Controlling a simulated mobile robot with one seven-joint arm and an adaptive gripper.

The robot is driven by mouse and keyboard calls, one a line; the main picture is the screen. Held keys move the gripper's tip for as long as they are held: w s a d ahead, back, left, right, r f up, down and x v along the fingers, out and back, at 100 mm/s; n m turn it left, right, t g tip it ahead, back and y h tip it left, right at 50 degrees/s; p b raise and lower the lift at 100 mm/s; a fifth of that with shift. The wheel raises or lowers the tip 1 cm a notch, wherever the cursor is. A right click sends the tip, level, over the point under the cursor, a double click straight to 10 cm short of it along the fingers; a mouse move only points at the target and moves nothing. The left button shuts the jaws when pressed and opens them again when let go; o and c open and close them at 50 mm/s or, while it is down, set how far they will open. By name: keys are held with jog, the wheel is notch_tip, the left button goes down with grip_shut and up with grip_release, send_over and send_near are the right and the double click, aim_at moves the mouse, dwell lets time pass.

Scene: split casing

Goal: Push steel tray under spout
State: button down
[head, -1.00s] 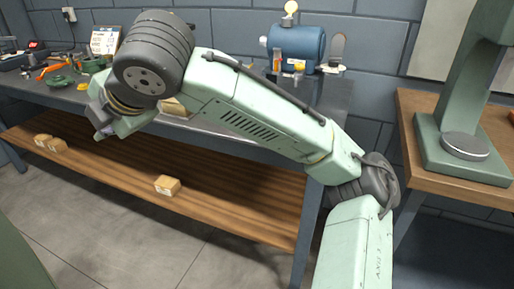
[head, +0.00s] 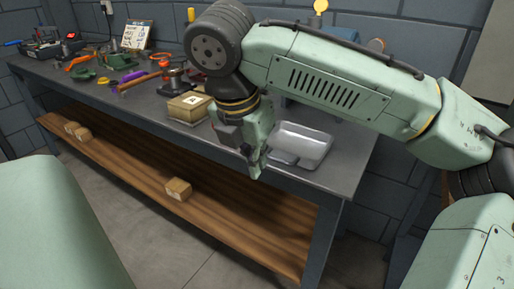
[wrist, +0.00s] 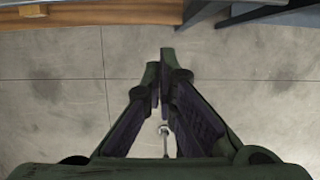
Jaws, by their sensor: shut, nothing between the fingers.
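The steel tray (head: 305,148), shallow and shiny, lies on the dark bench top (head: 345,172) near its right end. My gripper (head: 252,172) is shut and empty, pointing down at the bench's front edge, left of and in front of the tray. Whether it touches the tray cannot be told from the head view. In the wrist view the shut fingertips (wrist: 160,62) show over bare floor, and the tray is not seen. My arm covers most of the blue drum behind the tray; a yellow knob (head: 320,6) shows above the arm. No spout can be made out clearly.
A cardboard box (head: 189,107) stands on the bench left of my gripper. Farther left are a hammer (head: 140,80) and several tools and parts. The wooden lower shelf (head: 225,205) holds a small box (head: 178,190). The floor in front is clear.

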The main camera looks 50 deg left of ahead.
aim_at(276, 159)
jog(key=shift+w+a+f+p, duration=0.15)
jog(key=shift+w+a+f, duration=0.05)
jog(key=shift+w+f, duration=0.7)
jog(key=shift+w+a+f+p, duration=0.1)
jog(key=shift+w+a+f, duration=0.15)
jog(key=shift+w+f, duration=0.65)
jog(key=shift+w+a+f+p, duration=0.15)
jog(key=shift+w+a+f, duration=0.05)
jog(key=shift+w+f, duration=0.7)
jog(key=shift+r, duration=0.1)
jog(key=shift+w+a+r+p, duration=0.15)
jog(key=shift+w+r+p, duration=0.05)
jog(key=shift+w+p, duration=0.3)
jog(key=shift+w+a+p, duration=0.2)
jog(key=shift+w+p, duration=0.45)
jog(key=shift+w, duration=0.2)
jog(key=shift+w+f, duration=0.2)
jog(key=shift+w, duration=0.05)
